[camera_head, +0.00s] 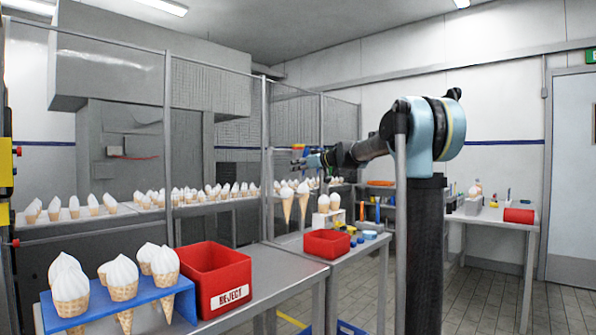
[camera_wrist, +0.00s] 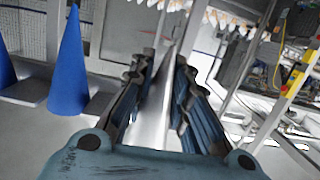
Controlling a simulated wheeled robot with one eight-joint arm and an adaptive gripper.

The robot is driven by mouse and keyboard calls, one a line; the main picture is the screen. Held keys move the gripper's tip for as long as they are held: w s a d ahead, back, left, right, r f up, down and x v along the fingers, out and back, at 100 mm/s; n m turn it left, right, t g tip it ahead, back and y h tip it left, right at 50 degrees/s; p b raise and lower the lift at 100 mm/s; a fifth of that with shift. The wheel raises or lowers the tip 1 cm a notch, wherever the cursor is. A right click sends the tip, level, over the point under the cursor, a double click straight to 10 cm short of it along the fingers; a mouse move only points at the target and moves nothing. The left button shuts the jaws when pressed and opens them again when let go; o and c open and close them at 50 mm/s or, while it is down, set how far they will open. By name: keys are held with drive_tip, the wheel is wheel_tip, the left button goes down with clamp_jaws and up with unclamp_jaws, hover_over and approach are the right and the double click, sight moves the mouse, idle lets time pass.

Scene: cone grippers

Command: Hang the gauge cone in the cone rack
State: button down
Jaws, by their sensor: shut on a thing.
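My gripper (camera_wrist: 163,68) shows large in the wrist view, its two ridged fingers on either side of a smooth, shiny grey tapering thing, which looks like the gauge cone (camera_wrist: 154,115). Its far end is hard to make out against the grey background. In the head view my gripper (camera_head: 312,160) is small, at the end of the outstretched arm, and its hold is too small to read. A blue rack (camera_head: 187,288) at the front left holds several ice-cream cones, points down. I cannot tell whether this is the cone rack.
A red REJECT bin (camera_head: 238,272) stands beside the blue rack. A smaller red bin (camera_head: 327,250) and a white cone stand (camera_head: 322,222) are on the farther table. Blue cones (camera_wrist: 69,75) show at the wrist view's left. Mesh fencing (camera_head: 215,90) stands behind the tables.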

drive_tip(key=shift+w+a, duration=0.35)
drive_tip(key=shift+a, duration=0.2)
drive_tip(key=shift+w+a, duration=0.25)
drive_tip(key=shift+w+a, duration=0.15)
drive_tip(key=shift+a, duration=0.05)
drive_tip(key=shift+w+a, duration=0.1)
drive_tip(key=shift+a, duration=0.05)
drive_tip(key=shift+x, duration=1.05)
drive_tip(key=shift+w+a+r, duration=0.2)
drive_tip(key=shift+w, duration=0.1)
drive_tip(key=shift+w+a, duration=0.2)
drive_tip(key=shift+a, duration=0.1)
drive_tip(key=shift+f, duration=0.55)
idle(1.8)
